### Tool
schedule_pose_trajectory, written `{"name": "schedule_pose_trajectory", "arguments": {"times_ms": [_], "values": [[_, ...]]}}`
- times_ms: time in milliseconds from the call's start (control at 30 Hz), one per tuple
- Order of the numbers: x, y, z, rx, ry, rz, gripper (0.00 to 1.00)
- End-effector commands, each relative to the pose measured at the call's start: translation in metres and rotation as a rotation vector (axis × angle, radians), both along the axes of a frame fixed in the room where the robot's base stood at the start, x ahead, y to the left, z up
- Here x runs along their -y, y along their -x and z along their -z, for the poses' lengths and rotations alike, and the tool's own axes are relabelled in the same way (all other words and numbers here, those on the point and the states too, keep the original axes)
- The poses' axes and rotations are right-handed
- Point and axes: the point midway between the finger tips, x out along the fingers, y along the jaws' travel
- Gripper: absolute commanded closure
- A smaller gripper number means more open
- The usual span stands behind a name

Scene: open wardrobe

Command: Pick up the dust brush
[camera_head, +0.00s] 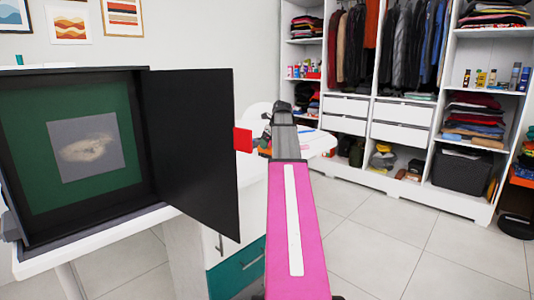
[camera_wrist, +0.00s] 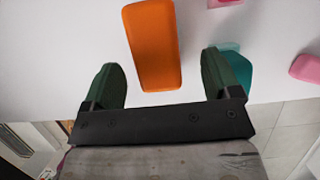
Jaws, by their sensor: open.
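No object is clearly recognisable as the dust brush. In the wrist view, an orange, rounded, oblong object (camera_wrist: 153,45) lies on a white surface (camera_wrist: 55,55), ahead of and between my fingers. I cannot tell whether it is the brush. My gripper (camera_wrist: 162,62) is open, with its two dark green fingers spread apart and nothing held. A teal object (camera_wrist: 238,75) lies beside the right finger, which partly hides it. In the head view my pink arm reaches over the white table (camera_head: 318,142), and the arm and black door hide much of the tabletop.
Pink objects (camera_wrist: 307,68) lie at the right in the wrist view. In the head view, a black box (camera_head: 75,72) with its door (camera_head: 190,145) open stands on the left. An open wardrobe (camera_head: 375,165) stands at the back right. Tiled floor (camera_head: 390,235) at the right is clear.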

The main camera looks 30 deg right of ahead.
Motion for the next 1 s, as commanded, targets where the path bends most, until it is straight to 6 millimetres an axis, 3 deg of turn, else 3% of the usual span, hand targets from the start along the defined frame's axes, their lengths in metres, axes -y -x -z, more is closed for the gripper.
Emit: {"name": "schedule_pose_trajectory", "arguments": {"times_ms": [233,500,533,700,1000], "values": [[-0.009,-0.013,0.030,-0.001,-0.001,0.000,0.17],[-0.010,-0.016,0.036,0.000,0.000,0.000,0.17],[-0.010,-0.016,0.036,0.000,0.000,0.000,0.20],[-0.010,-0.016,0.036,0.000,0.000,0.000,0.72],[-0.010,-0.016,0.035,0.000,0.000,0.000,0.72]]}}
